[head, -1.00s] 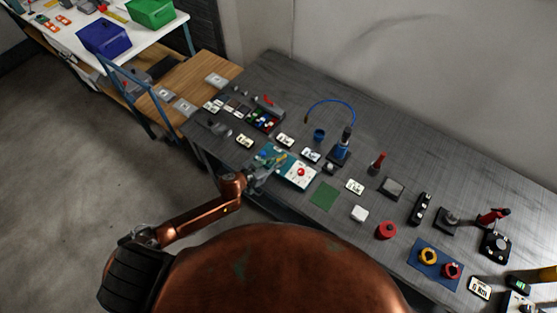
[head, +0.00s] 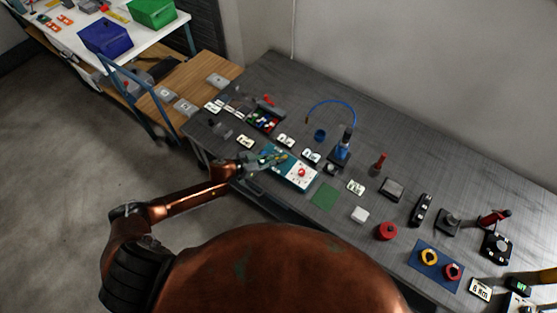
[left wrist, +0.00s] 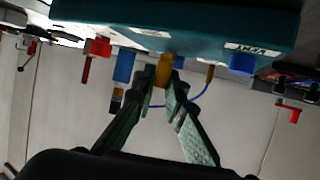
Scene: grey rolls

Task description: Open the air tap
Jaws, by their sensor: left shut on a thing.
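A teal panel (head: 311,183) with a white plate and a red part lies at the left front of the grey table. In the left wrist view the teal panel (left wrist: 200,30) fills the top, with a label too small to read surely. A yellow part (left wrist: 164,70) sticks out of it, between a blue part (left wrist: 124,66) and a blue knob (left wrist: 243,63). My left gripper (left wrist: 163,82) is shut on the yellow part; it also shows at the panel's left end in the head view (head: 266,161). I cannot tell which part is the air tap.
A red-handled part (left wrist: 97,47) stands left of the blue part in the wrist view.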

